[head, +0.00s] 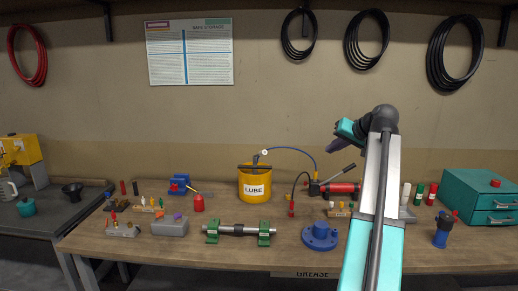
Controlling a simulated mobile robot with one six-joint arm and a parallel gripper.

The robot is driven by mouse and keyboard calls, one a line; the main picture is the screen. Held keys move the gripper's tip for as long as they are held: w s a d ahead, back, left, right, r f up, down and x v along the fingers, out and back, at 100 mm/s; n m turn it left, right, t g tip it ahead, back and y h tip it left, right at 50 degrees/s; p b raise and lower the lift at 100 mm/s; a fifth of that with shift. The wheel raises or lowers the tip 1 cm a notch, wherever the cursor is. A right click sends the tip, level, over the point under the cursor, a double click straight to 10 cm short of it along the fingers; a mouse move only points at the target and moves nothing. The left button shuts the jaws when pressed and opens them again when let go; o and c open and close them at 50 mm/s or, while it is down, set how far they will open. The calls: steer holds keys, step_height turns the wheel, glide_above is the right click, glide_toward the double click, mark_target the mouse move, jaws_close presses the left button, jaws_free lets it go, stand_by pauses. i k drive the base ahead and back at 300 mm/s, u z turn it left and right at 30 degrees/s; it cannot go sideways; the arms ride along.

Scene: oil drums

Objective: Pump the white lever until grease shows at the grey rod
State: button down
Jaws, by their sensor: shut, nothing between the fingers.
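A red hand pump (343,188) lies on the bench right of centre. A lever (337,173), pale grey to white, slants up from it to the right; I cannot tell for sure that it is the white lever. A grey rod (238,230) lies level across two green supports (264,233) at the front of the bench. I make out no grease at the rod at this size. My gripper (331,148) is shut and empty. It is in the air above the lever and apart from it, pointing left.
A yellow LUBE bucket (255,186) stands left of the pump, with a blue hose (292,149) running from it. A blue flanged part (320,237) stands at the front. A teal drawer box (482,200) is at the right. Several small parts cover the left side.

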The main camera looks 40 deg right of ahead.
mark_target(263, 153)
steer(key=z, duration=0.2)
steer(key=i, duration=1)
steer(key=u, duration=0.2)
